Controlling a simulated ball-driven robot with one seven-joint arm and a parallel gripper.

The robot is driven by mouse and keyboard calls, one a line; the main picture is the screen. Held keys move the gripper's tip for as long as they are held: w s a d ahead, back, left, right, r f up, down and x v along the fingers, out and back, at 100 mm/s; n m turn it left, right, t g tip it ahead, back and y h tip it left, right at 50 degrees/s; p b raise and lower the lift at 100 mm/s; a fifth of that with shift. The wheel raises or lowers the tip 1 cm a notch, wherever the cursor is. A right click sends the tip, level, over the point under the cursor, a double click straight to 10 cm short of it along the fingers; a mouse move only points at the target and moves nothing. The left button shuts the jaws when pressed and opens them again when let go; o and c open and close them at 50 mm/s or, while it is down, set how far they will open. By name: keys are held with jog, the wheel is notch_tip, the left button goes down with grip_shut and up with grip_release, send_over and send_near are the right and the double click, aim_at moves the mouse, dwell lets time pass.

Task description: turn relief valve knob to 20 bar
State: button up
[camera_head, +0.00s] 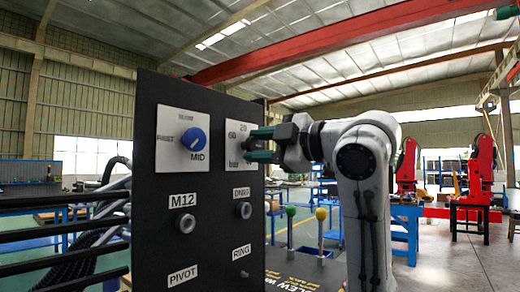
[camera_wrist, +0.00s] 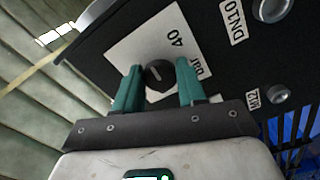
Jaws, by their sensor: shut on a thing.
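In the wrist view the plate (camera_wrist: 150,37) shows "40" and part of "bar". The round black knob (camera_wrist: 158,76) sits between the teal fingers of my gripper (camera_wrist: 160,80), which is shut on it. The knob is hidden in the head view. I cannot tell which number it points to.
A blue knob (camera_head: 193,138) on a white plate sits left on the same panel (camera_head: 150,200). Ports labelled M12 and DN10 lie below. Green (camera_head: 291,212) and yellow (camera_head: 321,214) lever balls stand right of the panel, below my arm. Hoses run along its left.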

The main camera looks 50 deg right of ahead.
jog(key=shift+n, duration=0.3)
dwell(0.4)
jog(key=o, duration=1)
jog(key=shift+o, duration=0.2)
jog(key=s+b, duration=0.1)
jog(key=s, duration=0.9)
jog(key=shift+s+b, duration=0.4)
jog(key=shift+d, duration=0.15)
